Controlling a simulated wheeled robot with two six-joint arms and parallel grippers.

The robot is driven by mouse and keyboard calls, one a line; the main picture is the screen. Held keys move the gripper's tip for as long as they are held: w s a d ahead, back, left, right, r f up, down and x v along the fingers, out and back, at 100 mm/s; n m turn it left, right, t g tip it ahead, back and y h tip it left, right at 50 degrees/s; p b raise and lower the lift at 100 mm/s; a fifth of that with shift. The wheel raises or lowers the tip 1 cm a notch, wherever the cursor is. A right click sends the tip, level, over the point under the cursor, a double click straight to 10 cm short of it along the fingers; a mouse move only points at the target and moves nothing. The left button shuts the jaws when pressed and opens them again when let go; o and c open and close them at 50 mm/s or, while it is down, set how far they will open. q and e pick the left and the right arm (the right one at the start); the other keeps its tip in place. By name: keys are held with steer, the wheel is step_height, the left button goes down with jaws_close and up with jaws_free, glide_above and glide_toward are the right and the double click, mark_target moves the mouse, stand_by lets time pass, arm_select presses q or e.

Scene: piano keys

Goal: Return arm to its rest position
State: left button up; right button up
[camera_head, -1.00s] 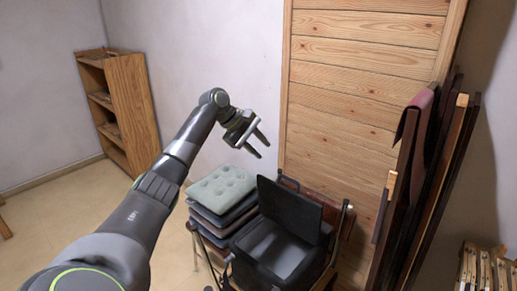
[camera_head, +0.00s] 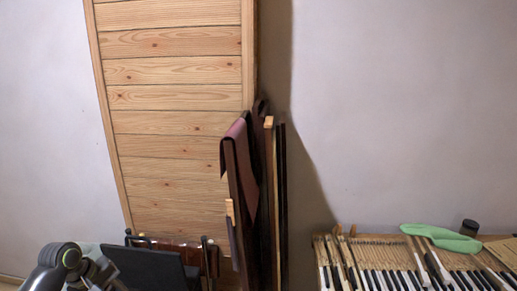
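My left arm (camera_head: 52,266) comes in at the bottom left corner of the head view, mostly cut off by the lower edge. Its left gripper (camera_head: 98,272) shows only in part beside a black folded chair or case (camera_head: 150,267). Its fingertips cannot be made out, so its opening is unclear. I cannot tell whether it touches the black object. My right arm and gripper are out of view.
Piano keys (camera_head: 395,280) lie at the bottom right, some raised or out of line. Dark boards (camera_head: 266,200) with a maroon cloth (camera_head: 237,150) lean by a wooden panel (camera_head: 175,100).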

arm_select(q)
steer(key=s+d+f+m+y, duration=0.1)
steer(key=s+d+f+m, duration=0.25)
steer(key=s+f, duration=0.4)
steer(key=s+d+f+m+y, duration=0.1)
steer(key=s+d+f+m, duration=0.25)
steer(key=s, duration=0.75)
steer(key=s+d+r+m+y, duration=0.2)
steer(key=s+r+y, duration=0.1)
steer(key=s, duration=1.3)
step_height(320, 180, down, 24)
steer(key=a+r+g, duration=0.1)
steer(key=a, duration=0.1)
steer(key=s+d+f+g+h+b, duration=0.1)
steer(key=s+f, duration=1.4)
steer(key=f, duration=0.4)
steer(key=shift+d+b, duration=0.25)
steer(key=shift+b, duration=0.1)
